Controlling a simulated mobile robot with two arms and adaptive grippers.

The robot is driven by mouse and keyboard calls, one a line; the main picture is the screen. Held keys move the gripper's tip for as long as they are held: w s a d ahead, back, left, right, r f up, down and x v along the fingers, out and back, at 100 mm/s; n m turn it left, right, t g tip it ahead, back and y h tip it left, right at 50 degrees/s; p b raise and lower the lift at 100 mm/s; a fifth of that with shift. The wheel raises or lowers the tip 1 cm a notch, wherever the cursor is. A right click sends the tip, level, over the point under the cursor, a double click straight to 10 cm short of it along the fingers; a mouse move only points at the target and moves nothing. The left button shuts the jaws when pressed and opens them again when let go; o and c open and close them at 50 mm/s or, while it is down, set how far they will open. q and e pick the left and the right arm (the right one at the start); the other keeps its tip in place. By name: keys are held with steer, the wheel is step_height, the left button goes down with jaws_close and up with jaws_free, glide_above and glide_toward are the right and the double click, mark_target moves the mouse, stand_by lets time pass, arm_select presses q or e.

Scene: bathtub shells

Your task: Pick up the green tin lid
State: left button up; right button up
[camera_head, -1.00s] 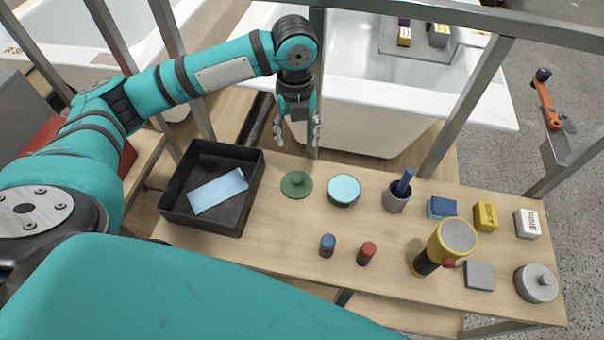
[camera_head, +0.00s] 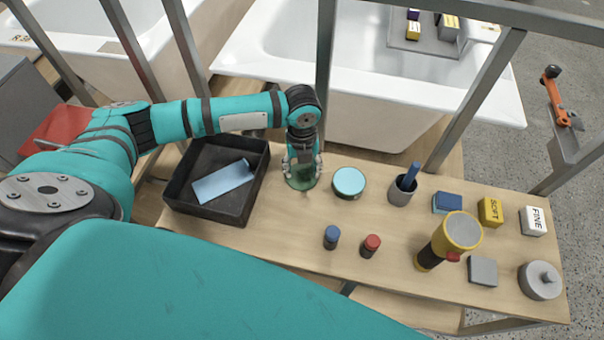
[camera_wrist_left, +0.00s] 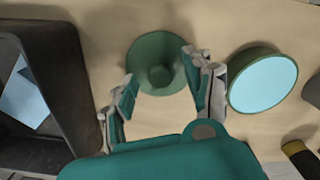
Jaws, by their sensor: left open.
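The green tin lid (camera_head: 301,183) is a round disc with a knob, lying flat on the wooden bench. My left gripper (camera_head: 302,170) is over it and points down, hiding much of it in the head view. In the left wrist view the lid (camera_wrist_left: 157,64) shows whole, with its knob at the middle. The open fingers (camera_wrist_left: 160,88) stand to either side of the lid's near part, with nothing between them. My right gripper is not in view.
A round tin (camera_head: 349,183) with a light blue top stands close right of the lid. A grey cup (camera_head: 402,190), a blue-topped bottle (camera_head: 331,237) and a red-topped one (camera_head: 371,245) stand farther right and nearer.

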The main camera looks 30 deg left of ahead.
arm_select(q)
steer(key=shift+f, duration=0.35)
jaws_close()
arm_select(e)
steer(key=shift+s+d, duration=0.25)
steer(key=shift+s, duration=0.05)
arm_select(q)
steer(key=shift+r, duration=0.15)
